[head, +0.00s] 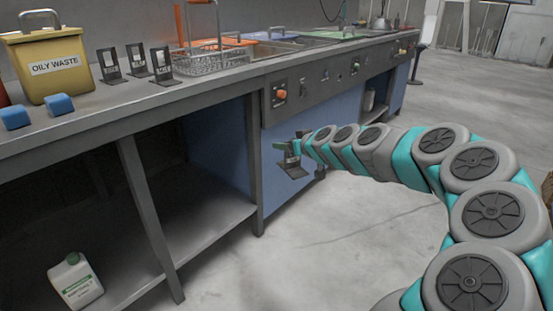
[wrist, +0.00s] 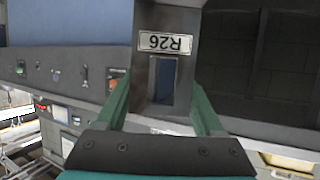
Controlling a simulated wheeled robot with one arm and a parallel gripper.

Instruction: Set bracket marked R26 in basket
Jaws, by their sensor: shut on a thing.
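The dark bracket marked R26 (wrist: 165,18) is between the green fingers of my gripper (wrist: 161,98) in the wrist view, its label upside down there. In the head view my gripper (head: 290,147) is shut on this bracket (head: 292,170) and holds it in front of the blue cabinet, below the counter top. The wire basket (head: 212,66) stands on the counter, to the upper left of my gripper and apart from it.
Several similar dark brackets (head: 110,66) stand on the counter (head: 190,91) left of the basket. A yellow oily waste bin (head: 52,85) and blue blocks (head: 59,104) are further left. A white jug (head: 76,285) is on the lower shelf. The floor is clear.

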